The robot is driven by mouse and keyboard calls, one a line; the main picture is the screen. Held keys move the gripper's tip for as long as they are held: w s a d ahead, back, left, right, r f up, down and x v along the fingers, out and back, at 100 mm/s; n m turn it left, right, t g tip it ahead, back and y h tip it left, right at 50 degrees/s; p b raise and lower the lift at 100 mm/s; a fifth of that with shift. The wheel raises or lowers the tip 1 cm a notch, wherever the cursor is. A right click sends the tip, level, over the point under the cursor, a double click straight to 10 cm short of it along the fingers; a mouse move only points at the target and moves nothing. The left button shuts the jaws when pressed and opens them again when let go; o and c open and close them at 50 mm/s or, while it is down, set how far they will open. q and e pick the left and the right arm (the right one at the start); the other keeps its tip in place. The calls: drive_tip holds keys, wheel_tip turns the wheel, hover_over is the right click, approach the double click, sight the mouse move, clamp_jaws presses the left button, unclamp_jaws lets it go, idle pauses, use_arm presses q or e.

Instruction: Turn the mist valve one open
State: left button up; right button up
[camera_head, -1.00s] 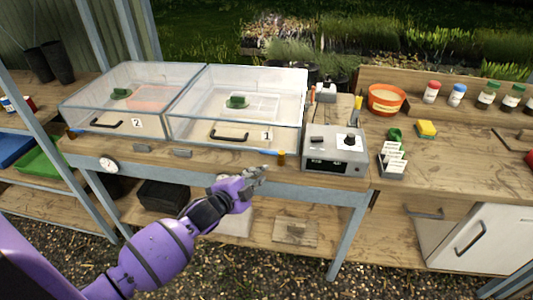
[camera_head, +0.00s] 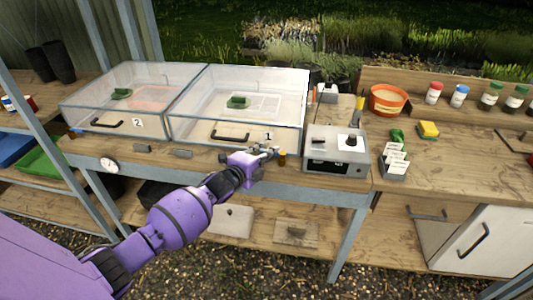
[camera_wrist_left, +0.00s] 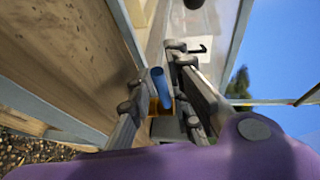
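Mist valve one has a brass body (camera_head: 282,158) on the bench's front edge, below the right end of the clear box marked 1 (camera_head: 290,110). Its blue lever (camera_wrist_left: 161,88) shows in the left wrist view, with brass (camera_wrist_left: 157,106) around its near end. My left gripper (camera_head: 267,153) is at the valve and hides most of the lever in the head view. In the left wrist view, the open fingers of the gripper (camera_wrist_left: 165,92) stand on either side of the blue lever, with the left finger very close to it. I cannot tell whether either finger touches. My right gripper is not in view.
The grey control box (camera_head: 336,150) stands just right of the valve. The box marked 2 (camera_head: 120,85) is at left, with another small blue and brass fitting (camera_head: 76,133) near its front corner. A round gauge (camera_head: 108,164) sits on the bench's front. Open space lies before the bench.

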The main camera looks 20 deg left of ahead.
use_arm(q)
drive_tip(key=shift+w, duration=0.15)
clamp_jaws()
